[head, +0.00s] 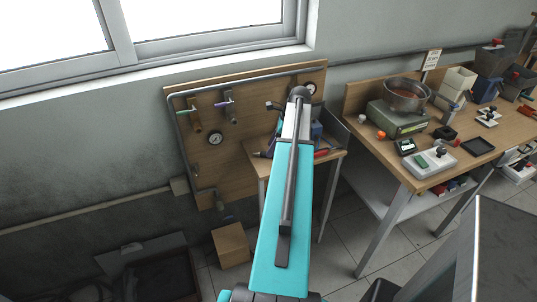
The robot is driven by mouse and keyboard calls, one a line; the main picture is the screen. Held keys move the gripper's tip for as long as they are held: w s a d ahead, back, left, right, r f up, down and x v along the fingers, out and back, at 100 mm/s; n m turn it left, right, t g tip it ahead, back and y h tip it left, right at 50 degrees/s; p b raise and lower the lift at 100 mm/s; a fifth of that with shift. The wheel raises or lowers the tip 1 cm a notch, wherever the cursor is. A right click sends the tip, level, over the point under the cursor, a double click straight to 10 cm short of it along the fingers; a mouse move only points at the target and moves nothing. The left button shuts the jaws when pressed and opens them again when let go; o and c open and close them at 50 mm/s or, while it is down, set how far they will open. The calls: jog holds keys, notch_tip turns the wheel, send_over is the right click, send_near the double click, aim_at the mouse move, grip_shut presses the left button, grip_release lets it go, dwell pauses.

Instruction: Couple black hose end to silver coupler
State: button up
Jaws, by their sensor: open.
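I cannot make out the black hose end or the silver coupler for certain. A wooden panel (247,155) on the wall carries grey pipe, a valve with a green handle (192,103), a valve with a purple handle (223,103) and gauges. A small dark and light fitting (272,106) shows on the panel just left of my arm's upper end; it is too small to name. My teal arm rises through the middle and hides part of the panel and the small table. My gripper does not show.
A small wooden table (329,157) stands before the panel, with a red-handled tool (321,153) and blue items. A longer workbench (458,174) at the right holds a scale with a metal bowl (406,95). A cardboard box (231,246) stands on the floor.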

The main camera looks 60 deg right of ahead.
jog(key=shift+p+x, duration=0.3)
jog(key=shift+x, duration=1.2)
grip_shut()
jog(key=shift+r, duration=0.25)
jog(key=shift+r+b, duration=0.7)
jog(key=shift+r, duration=0.85)
jog(key=s+a+r+b, duration=0.1)
jog(key=s+a+b, duration=0.2)
jog(key=s+a, duration=0.6)
jog(key=s, duration=0.4)
jog(key=shift+r, duration=0.25)
jog(key=shift+a, duration=0.1)
